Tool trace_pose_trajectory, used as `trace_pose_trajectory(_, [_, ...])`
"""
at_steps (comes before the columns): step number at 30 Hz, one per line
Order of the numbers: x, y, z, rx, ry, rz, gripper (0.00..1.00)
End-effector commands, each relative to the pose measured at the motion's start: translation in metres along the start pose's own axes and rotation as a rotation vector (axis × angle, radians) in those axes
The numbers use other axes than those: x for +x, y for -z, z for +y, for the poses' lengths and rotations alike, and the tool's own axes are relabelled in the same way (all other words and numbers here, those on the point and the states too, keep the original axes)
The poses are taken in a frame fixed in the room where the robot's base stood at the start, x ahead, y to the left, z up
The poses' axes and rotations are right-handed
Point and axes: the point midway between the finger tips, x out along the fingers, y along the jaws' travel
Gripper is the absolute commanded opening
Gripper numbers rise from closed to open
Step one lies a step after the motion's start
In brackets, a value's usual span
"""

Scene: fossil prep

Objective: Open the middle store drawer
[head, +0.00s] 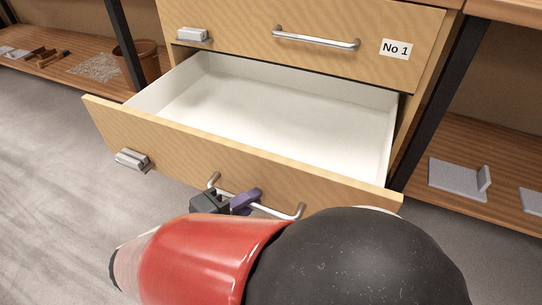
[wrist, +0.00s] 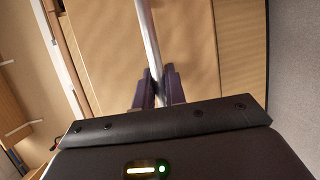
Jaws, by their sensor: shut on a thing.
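The open drawer (head: 110,119) is pulled well out of the wooden store cabinet, below the drawer labelled No 1. Its white inside (head: 270,105) looks empty. Its metal bar handle (head: 297,212) is on the front face, and the handle also shows in the wrist view (wrist: 150,35). My gripper (head: 232,202) is shut on this handle, with a purple finger on the bar. In the wrist view my gripper (wrist: 158,88) has its fingers on both sides of the bar. My arm hides part of the drawer front's lower edge.
The drawer labelled No 1 (head: 310,25) above is shut. Open shelves flank the cabinet: the left one holds a brown pot (head: 142,65), the right one a grey bracket-like piece (head: 458,178). Bare grey floor (head: 50,190) lies to the left.

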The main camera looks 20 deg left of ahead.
Motion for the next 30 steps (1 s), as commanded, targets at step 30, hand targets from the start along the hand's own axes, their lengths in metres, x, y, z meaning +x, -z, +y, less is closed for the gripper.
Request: trace_pose_trajectory(30, [-0.051, 0.001, 0.0, 0.0, 0.001, 0.002, 0.21])
